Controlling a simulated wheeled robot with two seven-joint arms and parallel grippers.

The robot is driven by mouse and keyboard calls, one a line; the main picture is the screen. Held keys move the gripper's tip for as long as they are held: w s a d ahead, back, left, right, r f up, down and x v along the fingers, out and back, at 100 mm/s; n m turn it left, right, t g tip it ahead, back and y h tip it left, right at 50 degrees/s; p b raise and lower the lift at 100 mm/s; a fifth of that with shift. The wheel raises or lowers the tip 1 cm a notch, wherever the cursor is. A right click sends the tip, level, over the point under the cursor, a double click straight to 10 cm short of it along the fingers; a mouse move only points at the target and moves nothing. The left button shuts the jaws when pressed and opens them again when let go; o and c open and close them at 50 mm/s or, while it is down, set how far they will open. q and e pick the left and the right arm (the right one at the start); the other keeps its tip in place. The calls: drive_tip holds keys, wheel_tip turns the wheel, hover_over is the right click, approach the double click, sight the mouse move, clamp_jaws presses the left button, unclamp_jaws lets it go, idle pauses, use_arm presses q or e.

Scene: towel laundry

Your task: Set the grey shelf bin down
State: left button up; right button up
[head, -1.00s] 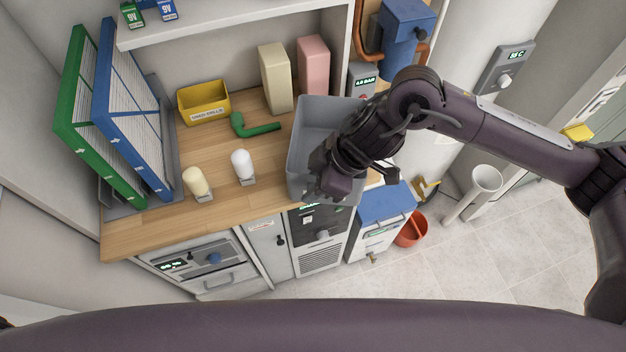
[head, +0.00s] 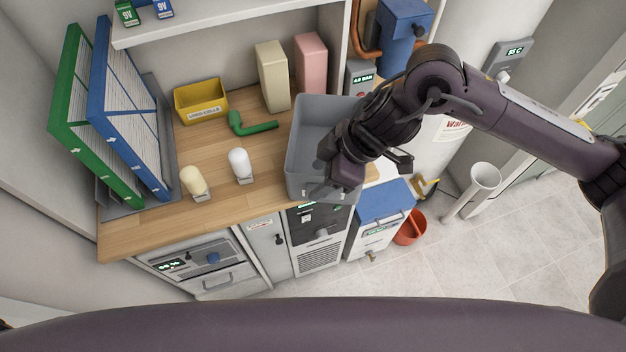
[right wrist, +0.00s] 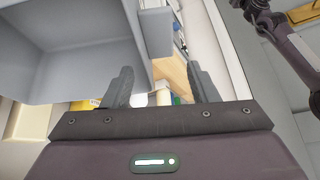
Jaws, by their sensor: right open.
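The grey shelf bin (head: 306,150) stands on the right end of the wooden counter (head: 235,199), open side up. My right gripper (head: 322,189) is at the bin's near side, with the wrist covering part of its right side. In the right wrist view the bin (right wrist: 75,55) fills the upper left. The open fingers (right wrist: 162,88) have nothing gripped between them, and the left finger overlaps the bin's edge in the picture. Whether it touches cannot be told. My left gripper does not show in the head view.
A yellow tray (head: 202,100), green elbow pipe (head: 252,127) and two bulbs (head: 239,165) stand left of the bin. Beige (head: 272,76) and pink (head: 311,66) boxes are behind it. Green and blue panels stand at far left. The counter's middle is partly clear.

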drive_tip(key=b+v, duration=0.1)
drive_tip(key=v, duration=0.7)
drive_tip(key=shift+r, duration=0.15)
drive_tip(key=shift+d, duration=0.15)
